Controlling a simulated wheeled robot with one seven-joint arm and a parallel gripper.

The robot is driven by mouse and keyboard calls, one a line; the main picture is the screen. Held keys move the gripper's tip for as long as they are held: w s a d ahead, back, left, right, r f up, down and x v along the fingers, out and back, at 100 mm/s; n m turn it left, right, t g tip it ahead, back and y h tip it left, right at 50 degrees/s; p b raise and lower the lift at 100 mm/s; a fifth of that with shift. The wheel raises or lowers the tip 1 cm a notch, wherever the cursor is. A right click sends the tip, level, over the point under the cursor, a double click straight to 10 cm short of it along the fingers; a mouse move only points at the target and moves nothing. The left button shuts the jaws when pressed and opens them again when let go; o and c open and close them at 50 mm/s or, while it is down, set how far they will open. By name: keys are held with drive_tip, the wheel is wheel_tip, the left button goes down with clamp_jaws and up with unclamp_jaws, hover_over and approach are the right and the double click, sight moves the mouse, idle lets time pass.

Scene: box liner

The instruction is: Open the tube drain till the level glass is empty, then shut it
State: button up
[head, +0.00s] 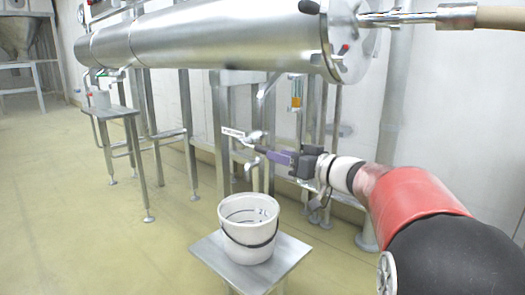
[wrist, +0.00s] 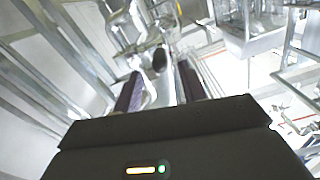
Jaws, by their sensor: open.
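The level glass (head: 296,93) is a small upright tube below the steel cylinder; amber liquid shows in it. A metal drain valve (head: 253,136) sits on pipework beside a small white label (head: 232,132). My gripper (head: 264,152) is at this valve, its purple fingers pointing left. In the wrist view my gripper (wrist: 160,88) has its fingers apart, with a dark rounded handle end (wrist: 160,60) just ahead of and between them. I cannot tell whether they touch it, or how the valve is turned. A white bucket (head: 237,245) stands below the valve.
The bucket rests on a low metal stand (head: 212,254). The large steel cylinder (head: 215,38) runs overhead on metal legs. A side stand (head: 107,112) holds a small pale container at the left. The floor (head: 90,220) is clear at the front left.

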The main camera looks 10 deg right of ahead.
sight(255, 148)
drive_tip(key=p+x, duration=0.1)
drive_tip(key=x, duration=0.7)
drive_tip(key=shift+s, duration=0.1)
clamp_jaws()
